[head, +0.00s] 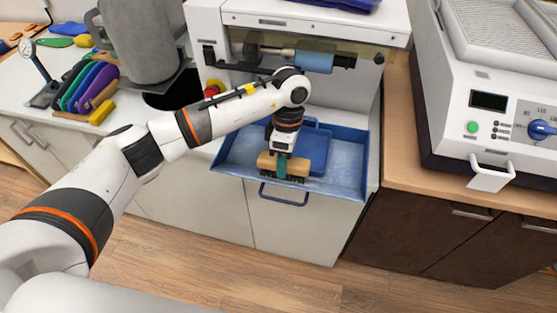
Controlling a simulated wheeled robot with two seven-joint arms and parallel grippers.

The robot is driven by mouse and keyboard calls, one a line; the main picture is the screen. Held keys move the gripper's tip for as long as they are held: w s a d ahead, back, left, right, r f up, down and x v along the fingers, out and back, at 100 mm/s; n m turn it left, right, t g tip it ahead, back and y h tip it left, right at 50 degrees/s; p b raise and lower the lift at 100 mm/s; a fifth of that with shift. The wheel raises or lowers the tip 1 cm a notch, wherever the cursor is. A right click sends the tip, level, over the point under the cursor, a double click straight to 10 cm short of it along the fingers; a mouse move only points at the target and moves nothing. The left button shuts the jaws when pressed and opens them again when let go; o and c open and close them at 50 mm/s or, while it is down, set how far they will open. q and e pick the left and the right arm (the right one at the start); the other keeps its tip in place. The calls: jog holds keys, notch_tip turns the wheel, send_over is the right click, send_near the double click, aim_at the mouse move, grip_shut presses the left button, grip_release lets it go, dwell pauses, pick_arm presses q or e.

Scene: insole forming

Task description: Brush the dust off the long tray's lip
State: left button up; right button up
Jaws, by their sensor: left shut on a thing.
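The long tray (345,173) is blue and open-topped, set under the white machine, with a dusty-looking pale floor. My left gripper (282,158) points down over the tray's front edge and is shut on a brush (268,162) with a tan wooden body and dark bristles. A teal part shows at the brush's middle, by the fingers. The bristles are at the tray's front lip (330,190); I cannot tell whether they touch it. My arm and gripper hide part of the tray. My right gripper is not in view.
The white machine (300,18) with a blue roller (314,62) stands above the tray. Colored insoles (88,85) in a rack stand at left. Another machine (500,110) stands on the right counter.

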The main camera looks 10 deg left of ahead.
aim_at(297, 161)
pick_arm(q)
jog(key=shift+d+f+b, duration=0.15)
jog(key=shift+d+b, duration=0.45)
jog(key=shift+d, duration=0.2)
jog(key=shift+d+b, duration=0.3)
jog(key=shift+d, duration=0.4)
jog(key=shift+s+d+f+b, duration=0.1)
jog(key=shift+d+b, duration=0.55)
jog(key=shift+d, duration=0.25)
jog(key=shift+d+b, duration=0.3)
jog(key=shift+d, duration=0.3)
jog(key=shift+d+f+b, duration=0.1)
jog(key=shift+d+b, duration=0.4)
jog(key=shift+d, duration=0.15)
jog(key=shift+d+b, duration=0.45)
jog(key=shift+d, duration=0.4)
jog(key=shift+b, duration=0.3)
jog(key=shift+a+b, duration=0.35)
jog(key=shift+a, duration=0.95)
jog(key=shift+a+b, duration=0.45)
jog(key=shift+a, duration=1.4)
jog(key=shift+a+b, duration=1)
jog(key=shift+a, duration=1.6)
jog(key=shift+w+a+b, duration=0.2)
jog(key=shift+a+b, duration=0.35)
jog(key=shift+a, duration=1.3)
